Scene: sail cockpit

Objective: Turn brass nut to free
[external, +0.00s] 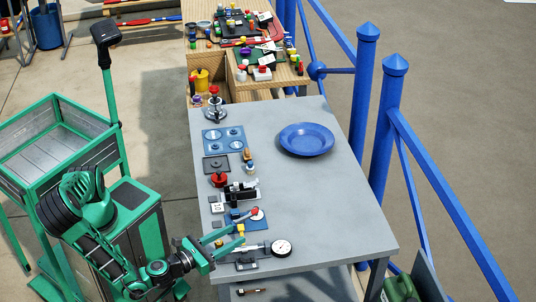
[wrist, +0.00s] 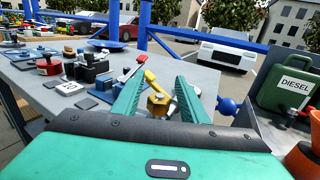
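A brass-coloured hex nut (wrist: 158,104) shows in the wrist view between the two green fingers of my gripper (wrist: 163,78). A yellow lever (wrist: 152,79) rises just beyond the nut. The fingers are spread apart, and I see a gap on the nut's right side; whether the left finger touches it I cannot tell. In the external view my gripper (external: 237,236) reaches over the near left edge of the table, its fingertips beside a small yellow part (external: 241,228). The nut's base is hidden by my gripper body in the wrist view.
The grey table (external: 330,215) holds a red-tipped lever on a blue plate (external: 233,215), a dial gauge (external: 281,247) close to my gripper, a black clamp-like device (external: 240,191) and a blue plate (external: 306,140).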

